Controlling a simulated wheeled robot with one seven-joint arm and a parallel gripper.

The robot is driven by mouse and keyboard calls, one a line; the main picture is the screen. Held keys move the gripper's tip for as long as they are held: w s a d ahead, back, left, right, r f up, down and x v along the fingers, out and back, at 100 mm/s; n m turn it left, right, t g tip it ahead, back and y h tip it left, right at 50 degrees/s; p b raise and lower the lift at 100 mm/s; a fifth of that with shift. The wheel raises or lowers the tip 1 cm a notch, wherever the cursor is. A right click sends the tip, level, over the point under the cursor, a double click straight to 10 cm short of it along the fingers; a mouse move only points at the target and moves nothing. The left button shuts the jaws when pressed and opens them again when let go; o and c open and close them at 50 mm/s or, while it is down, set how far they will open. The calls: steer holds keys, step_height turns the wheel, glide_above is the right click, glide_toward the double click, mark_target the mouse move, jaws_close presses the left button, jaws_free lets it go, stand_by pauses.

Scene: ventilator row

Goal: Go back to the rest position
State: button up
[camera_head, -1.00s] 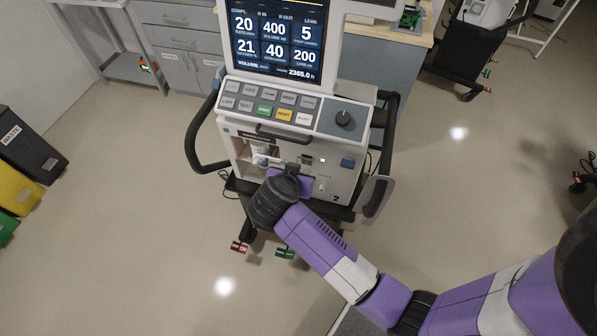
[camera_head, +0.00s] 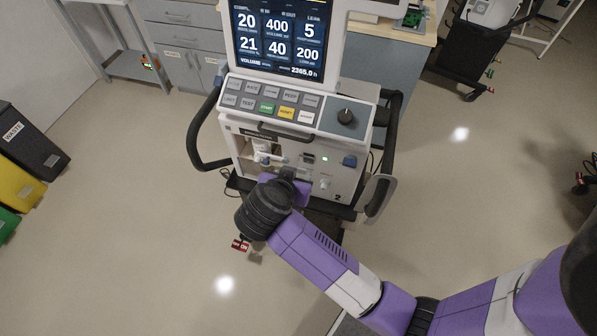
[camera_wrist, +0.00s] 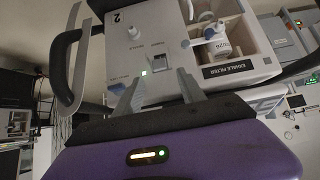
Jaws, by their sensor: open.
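My gripper (camera_head: 290,173) is in front of the lower front panel of the ventilator (camera_head: 284,140). In the wrist view my gripper (camera_wrist: 158,88) shows two grey fingers spread apart with nothing between them. The ventilator front panel (camera_wrist: 120,60) fills the upper part of that view, upside down, with a small square recess and a lit green light beyond the fingers. The open bay labelled as a filter bay (camera_wrist: 232,45) holds a white part with a printed label. Whether the fingertips touch the panel cannot be told.
The ventilator's black side handles (camera_head: 202,130) stick out left and right (camera_head: 385,150). Waste bins (camera_head: 25,150) stand at far left, a drawer cabinet (camera_head: 178,40) behind.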

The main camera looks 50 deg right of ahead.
steer(key=shift+v, duration=0.85)
